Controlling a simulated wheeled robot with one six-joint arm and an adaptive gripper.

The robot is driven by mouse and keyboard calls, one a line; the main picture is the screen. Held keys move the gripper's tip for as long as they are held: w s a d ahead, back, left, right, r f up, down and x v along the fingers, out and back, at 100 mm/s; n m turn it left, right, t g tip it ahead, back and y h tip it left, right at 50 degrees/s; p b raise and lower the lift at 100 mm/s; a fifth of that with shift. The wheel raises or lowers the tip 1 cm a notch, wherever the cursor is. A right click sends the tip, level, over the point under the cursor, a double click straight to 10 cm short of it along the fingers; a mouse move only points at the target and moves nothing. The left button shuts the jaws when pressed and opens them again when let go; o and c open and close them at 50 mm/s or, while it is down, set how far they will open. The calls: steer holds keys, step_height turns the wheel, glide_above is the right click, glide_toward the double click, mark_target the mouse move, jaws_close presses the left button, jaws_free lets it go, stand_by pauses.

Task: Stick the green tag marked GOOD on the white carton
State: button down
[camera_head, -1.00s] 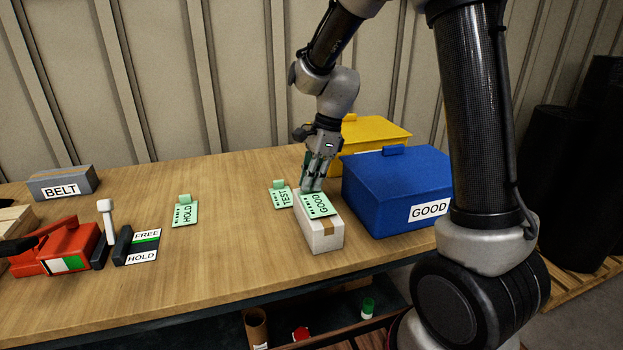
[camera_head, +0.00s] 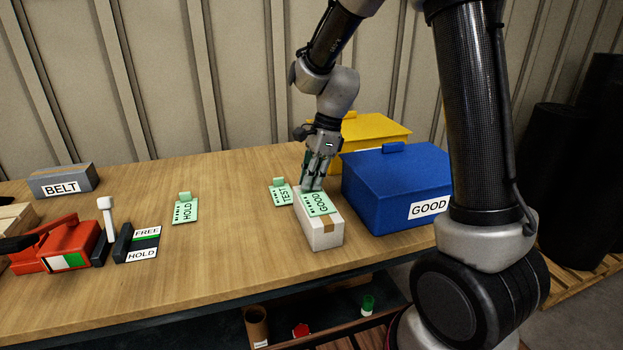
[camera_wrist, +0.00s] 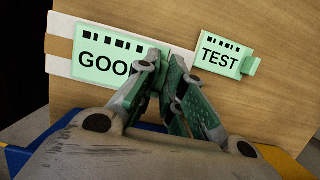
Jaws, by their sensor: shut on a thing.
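The green GOOD tag (camera_head: 316,203) lies on the top of the white carton (camera_head: 328,238), lined up along it, and looks flat against it; any small gap cannot be told. It also shows in the wrist view (camera_wrist: 100,58), over the carton's top (camera_wrist: 62,65). My gripper (camera_head: 314,188) is at the tag's far end, fingers pointing down and shut on the tag's tab, which the fingers hide. The carton stands on the bench left of the blue box.
A green TEST tag (camera_head: 282,193) lies just left of the carton, and a HOLD tag (camera_head: 185,209) further left. The blue GOOD box (camera_head: 395,190) is close on the right, with a yellow box (camera_head: 372,130) behind. The bench's middle is clear.

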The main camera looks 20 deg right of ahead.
stand_by(0.8)
steer(key=c, duration=1.5)
jaws_free()
steer(key=shift+o, duration=0.2)
steer(key=v, duration=1.2)
steer(key=v, duration=0.7)
steer(key=shift+w, duration=0.1)
